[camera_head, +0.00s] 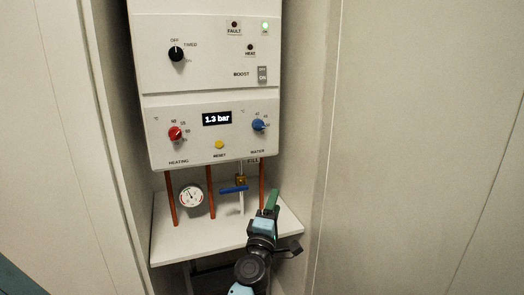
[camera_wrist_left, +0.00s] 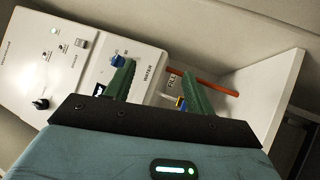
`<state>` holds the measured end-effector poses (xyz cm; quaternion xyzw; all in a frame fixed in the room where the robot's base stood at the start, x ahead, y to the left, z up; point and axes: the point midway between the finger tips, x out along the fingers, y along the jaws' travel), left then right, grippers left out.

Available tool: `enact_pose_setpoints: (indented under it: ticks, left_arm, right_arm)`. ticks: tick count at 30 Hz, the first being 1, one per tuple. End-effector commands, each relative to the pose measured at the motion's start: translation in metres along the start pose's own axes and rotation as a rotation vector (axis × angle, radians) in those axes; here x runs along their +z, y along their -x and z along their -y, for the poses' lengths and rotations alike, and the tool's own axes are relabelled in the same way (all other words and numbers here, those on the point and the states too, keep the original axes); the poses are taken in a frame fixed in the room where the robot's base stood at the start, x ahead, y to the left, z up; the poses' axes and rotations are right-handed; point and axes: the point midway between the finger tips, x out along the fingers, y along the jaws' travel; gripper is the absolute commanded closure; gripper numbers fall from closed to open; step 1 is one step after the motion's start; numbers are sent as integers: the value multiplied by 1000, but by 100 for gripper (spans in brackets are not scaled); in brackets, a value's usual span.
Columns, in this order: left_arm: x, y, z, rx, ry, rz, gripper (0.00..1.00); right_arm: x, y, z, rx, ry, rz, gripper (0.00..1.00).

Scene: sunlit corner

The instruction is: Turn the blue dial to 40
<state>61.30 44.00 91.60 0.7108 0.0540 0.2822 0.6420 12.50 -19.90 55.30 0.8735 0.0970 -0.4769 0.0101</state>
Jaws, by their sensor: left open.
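The blue dial (camera_head: 258,125) is on the lower right of the white boiler panel, above the label WATER. Small numbers stand around it, too small to read surely. It also shows in the left wrist view (camera_wrist_left: 117,61), just beyond the tip of the left-hand finger. My left gripper (camera_head: 273,194) is below and slightly right of the dial, in front of the pipes, apart from the dial. In the wrist view its green fingers (camera_wrist_left: 155,68) are spread with nothing held between them. My right gripper is in neither view.
The panel also has a red dial (camera_head: 175,133), a yellow reset button (camera_head: 219,145) and a display (camera_head: 217,119) reading 1.3 bar. Below are copper pipes (camera_head: 210,195), a gauge (camera_head: 191,196), a blue valve handle (camera_head: 234,190) and a white shelf (camera_head: 178,243). Walls enclose both sides.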

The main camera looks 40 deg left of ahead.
Motion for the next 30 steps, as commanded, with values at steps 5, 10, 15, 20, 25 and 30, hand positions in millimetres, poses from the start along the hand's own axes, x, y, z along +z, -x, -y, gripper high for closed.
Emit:
enact_pose_setpoints:
  ticks: [5,10,15,20,25,30]
  left_arm:
    - [-25,-50,-36,99,337,-158,45]
    - [-44,-86,-66,178,663,-263,45]
    - [-54,-107,-87,227,910,-317,45]
    - [-57,-116,-96,245,1017,-332,45]
    - [-58,-117,-98,248,1032,-334,45]
    - [-61,-124,-99,249,1029,-333,45]
  right_arm:
    - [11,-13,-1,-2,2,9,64]
    - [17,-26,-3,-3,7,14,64]
    - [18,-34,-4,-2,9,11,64]
    - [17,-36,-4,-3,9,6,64]
    - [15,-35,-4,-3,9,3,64]
    - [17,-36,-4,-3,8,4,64]
